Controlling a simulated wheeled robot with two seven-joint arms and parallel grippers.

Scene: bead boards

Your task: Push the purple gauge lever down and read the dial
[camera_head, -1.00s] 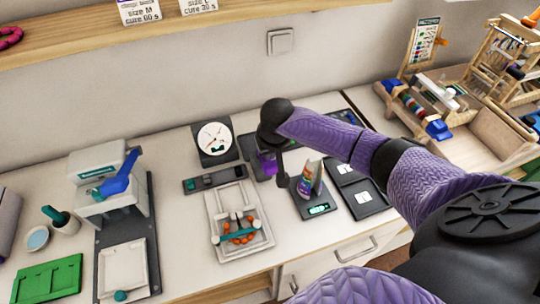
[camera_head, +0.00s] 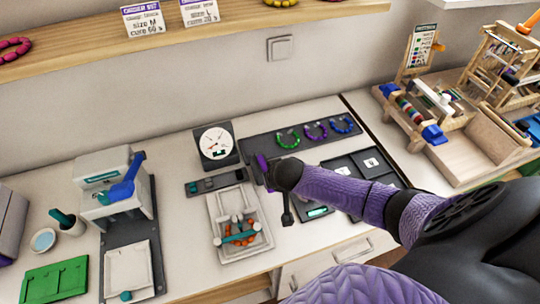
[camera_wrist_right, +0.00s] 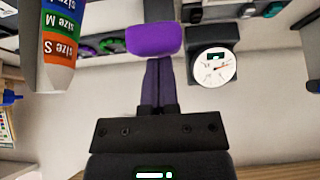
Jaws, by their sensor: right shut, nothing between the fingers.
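The gauge has a round white dial (camera_head: 215,142) on a dark block, left of my right wrist. The dial also shows in the right wrist view (camera_wrist_right: 213,68), with a thin needle and a small dark window; its reading is too small to tell. The purple lever (camera_head: 262,167) shows just left of my wrist in the head view. In the right wrist view its purple end (camera_wrist_right: 154,39) is right at the tips of my right gripper (camera_wrist_right: 158,62), which is shut and empty. I cannot tell whether they touch. The right fingertips are hidden in the head view. My left gripper is not in view.
A size-marked cone (camera_wrist_right: 60,45) stands close beside the gripper. A white bead tray (camera_head: 240,222) lies in front of the gauge. Green, purple and blue bead rings lie on a dark board (camera_head: 300,128) behind my arm. A press (camera_head: 110,185) stands left.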

